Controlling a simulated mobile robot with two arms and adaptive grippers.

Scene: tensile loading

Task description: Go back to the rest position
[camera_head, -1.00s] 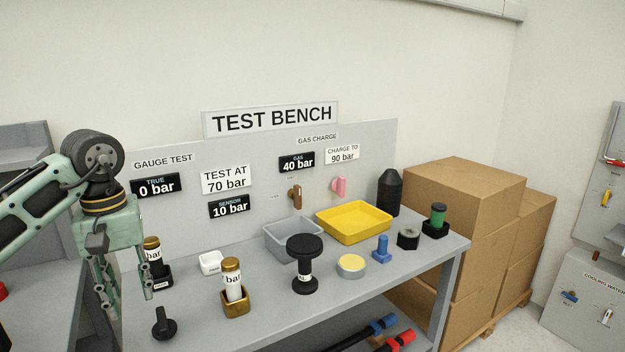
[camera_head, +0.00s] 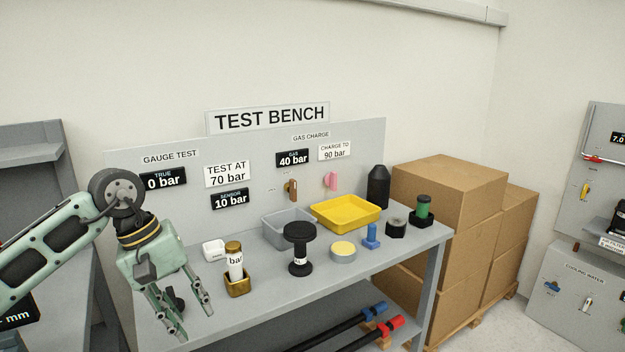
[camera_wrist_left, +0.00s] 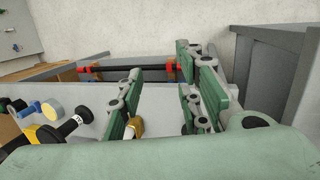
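My left gripper (camera_head: 195,318) hangs over the left front of the test bench (camera_head: 325,290), fingers pointing down and spread apart. Nothing shows between its fingertips. The wrist view also shows the fingers apart (camera_wrist_left: 160,100). A black knob (camera_head: 175,298) stands partly hidden behind the fingers. My right gripper is not in view.
A black spool-shaped piece (camera_head: 299,250), a grey tray (camera_head: 272,232), a yellow tray (camera_head: 345,225), a white box (camera_head: 214,250) and several small parts stand on the bench. Cardboard boxes (camera_head: 460,205) are stacked at the right. Rods lie on the lower shelf.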

